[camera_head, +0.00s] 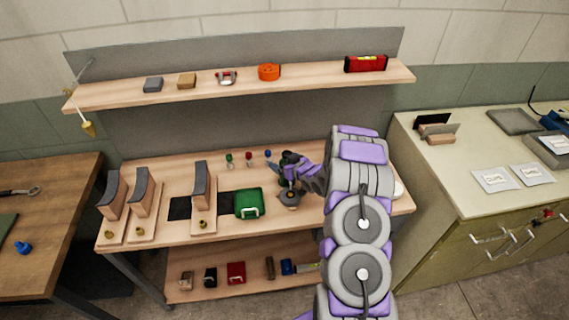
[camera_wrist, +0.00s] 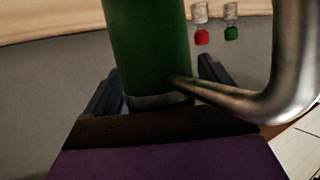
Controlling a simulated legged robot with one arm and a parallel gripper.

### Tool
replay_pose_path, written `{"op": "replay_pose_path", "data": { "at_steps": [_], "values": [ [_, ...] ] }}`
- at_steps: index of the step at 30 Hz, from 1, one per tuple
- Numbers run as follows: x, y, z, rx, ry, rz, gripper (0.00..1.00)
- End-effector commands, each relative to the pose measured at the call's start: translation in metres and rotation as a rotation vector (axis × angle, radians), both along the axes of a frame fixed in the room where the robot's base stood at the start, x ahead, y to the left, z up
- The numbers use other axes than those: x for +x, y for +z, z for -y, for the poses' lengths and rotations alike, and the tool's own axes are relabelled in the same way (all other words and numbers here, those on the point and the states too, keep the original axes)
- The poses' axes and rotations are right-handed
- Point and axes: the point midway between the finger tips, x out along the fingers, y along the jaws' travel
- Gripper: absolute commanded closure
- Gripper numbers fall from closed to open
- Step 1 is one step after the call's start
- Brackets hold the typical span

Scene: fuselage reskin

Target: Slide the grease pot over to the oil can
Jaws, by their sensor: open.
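The green cylinder (camera_wrist: 150,45) with a curved metal tube (camera_wrist: 270,100) fills the middle of the wrist view; it looks like the oil can. In the head view the oil can (camera_head: 283,172) is a dark green shape, partly hidden by my gripper. My gripper (camera_head: 287,164) is open at the can, and the wrist view shows its fingers (camera_wrist: 158,88) on either side of the can. Contact cannot be told. A round, low grey pot (camera_head: 290,199), probably the grease pot, sits on the bench just in front of the can. The wrist view does not show this pot.
Small bottles with green (camera_head: 229,160), red (camera_head: 249,158) and blue (camera_head: 268,156) caps stand behind on the bench (camera_head: 165,172). A green case (camera_head: 249,204) lies left of the pot. A shelf (camera_head: 230,88) runs above. My arm covers the bench's right part.

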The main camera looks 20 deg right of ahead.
Motion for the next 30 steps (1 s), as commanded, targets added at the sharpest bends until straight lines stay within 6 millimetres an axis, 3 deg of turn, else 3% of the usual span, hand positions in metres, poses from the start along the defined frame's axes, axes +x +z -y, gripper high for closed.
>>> {"op": "replay_pose_path", "data": {
  "at_steps": [4,27,30],
  "values": [
    [-0.0002,0.0002,-0.0006,-0.001,0.0,-0.001,0.12],
    [-0.0004,0.0,-0.0002,-0.001,-0.001,-0.001,0.86],
    [-0.0003,-0.0001,-0.0004,-0.001,-0.001,-0.001,0.89]
  ]
}}
